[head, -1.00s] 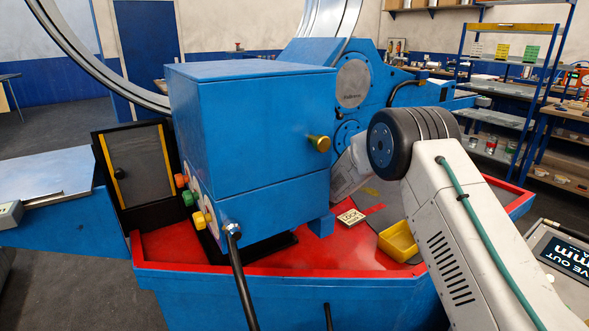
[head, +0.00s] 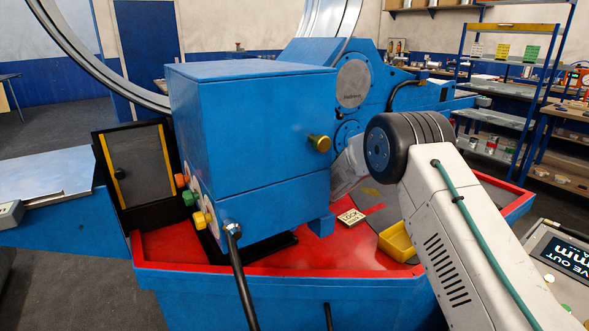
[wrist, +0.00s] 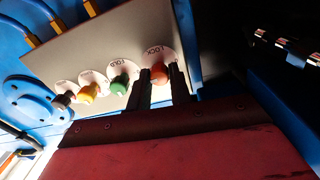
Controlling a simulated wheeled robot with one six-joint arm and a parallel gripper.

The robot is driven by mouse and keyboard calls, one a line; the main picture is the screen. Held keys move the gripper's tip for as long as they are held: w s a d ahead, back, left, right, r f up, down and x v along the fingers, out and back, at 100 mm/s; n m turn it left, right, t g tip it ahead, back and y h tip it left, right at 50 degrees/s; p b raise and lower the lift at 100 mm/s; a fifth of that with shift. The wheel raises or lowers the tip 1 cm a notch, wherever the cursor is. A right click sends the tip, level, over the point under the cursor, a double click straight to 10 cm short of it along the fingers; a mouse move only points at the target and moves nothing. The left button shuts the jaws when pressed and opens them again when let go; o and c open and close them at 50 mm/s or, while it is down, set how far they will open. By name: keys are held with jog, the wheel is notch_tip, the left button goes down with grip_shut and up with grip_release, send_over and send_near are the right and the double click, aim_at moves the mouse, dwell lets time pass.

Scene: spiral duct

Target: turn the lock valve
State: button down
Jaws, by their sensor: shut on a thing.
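The lock valve is an orange-red knob (wrist: 159,73) on a grey panel, with a round white plate reading LOCK (wrist: 158,52) behind it in the wrist view. My gripper (wrist: 160,80) is shut on this knob, one dark finger on each side. Its dark red body fills the bottom of that view. In the head view my gripper is hidden behind the blue cabinet; only my grey arm shows at the right. I cannot tell the knob's turn angle.
Beside the lock valve sit a green knob (wrist: 119,85) marked FOLD and a yellow knob (wrist: 85,95). The blue cabinet (head: 250,130) stands on a red-topped base. A yellow bin (head: 397,241) and a small LOCK plate (head: 351,217) lie near my arm.

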jog(key=m, duration=1.8)
jog(key=m+y, duration=0.1)
jog(key=m, duration=1.7)
jog(key=shift+d+f+g, duration=0.1)
jog(key=shift+f+g, duration=0.05)
jog(key=shift+g, duration=0.15)
jog(key=c, duration=1.3)
grip_release()
